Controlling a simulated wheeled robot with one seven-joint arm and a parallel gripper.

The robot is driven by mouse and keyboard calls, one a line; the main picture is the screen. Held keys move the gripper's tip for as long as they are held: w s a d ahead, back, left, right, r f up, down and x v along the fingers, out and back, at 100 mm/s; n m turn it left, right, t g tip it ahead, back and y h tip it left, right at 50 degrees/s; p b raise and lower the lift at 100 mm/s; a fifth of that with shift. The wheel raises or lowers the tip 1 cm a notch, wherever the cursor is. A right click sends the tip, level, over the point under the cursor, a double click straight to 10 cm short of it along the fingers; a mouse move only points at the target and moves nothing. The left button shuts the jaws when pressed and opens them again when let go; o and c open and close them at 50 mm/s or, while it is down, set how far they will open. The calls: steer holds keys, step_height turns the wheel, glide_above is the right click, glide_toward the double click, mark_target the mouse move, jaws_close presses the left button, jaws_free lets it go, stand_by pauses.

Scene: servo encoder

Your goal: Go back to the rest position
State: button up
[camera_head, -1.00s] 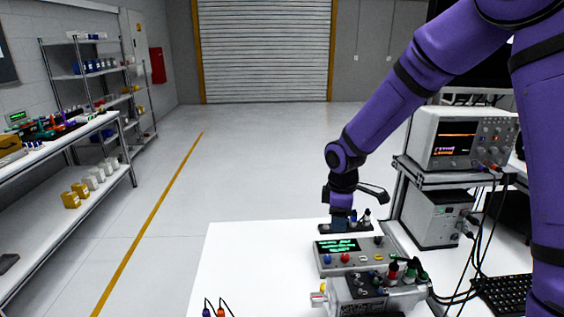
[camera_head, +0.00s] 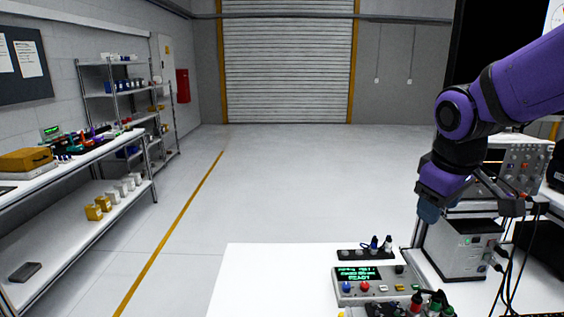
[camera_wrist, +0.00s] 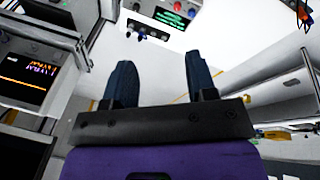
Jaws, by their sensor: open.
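My purple arm reaches in from the right in the head view. My gripper (camera_head: 428,212) hangs in the air right of the white table (camera_head: 270,282), in front of the instrument rack. The wrist view shows my gripper (camera_wrist: 160,85) with its two dark blue fingers apart and nothing between them. A grey control box (camera_head: 372,287) with a green display and coloured knobs sits on the table, below and left of my gripper. The box also shows at the top of the wrist view (camera_wrist: 178,14). A dark holder (camera_head: 366,254) with small dark plugs stands behind the box.
An oscilloscope (camera_head: 520,165) and a grey power unit (camera_head: 458,250) stand on the rack at right, close to my gripper, with black cables (camera_head: 508,270) hanging there. Shelving (camera_head: 60,195) stands at far left. The floor in the middle is clear.

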steer(key=s+d+r+m+t, duration=0.1)
steer(key=s+r+m, duration=0.1)
steer(key=s, duration=0.5)
steer(key=s+d+r+m+t+y, duration=0.1)
steer(key=s+d+r+m, duration=0.1)
steer(key=s+m, duration=0.2)
steer(key=s, duration=0.3)
steer(key=shift+s+r, duration=0.25)
steer(key=shift+r, duration=0.1)
steer(key=shift+c, duration=0.5)
stand_by(0.6)
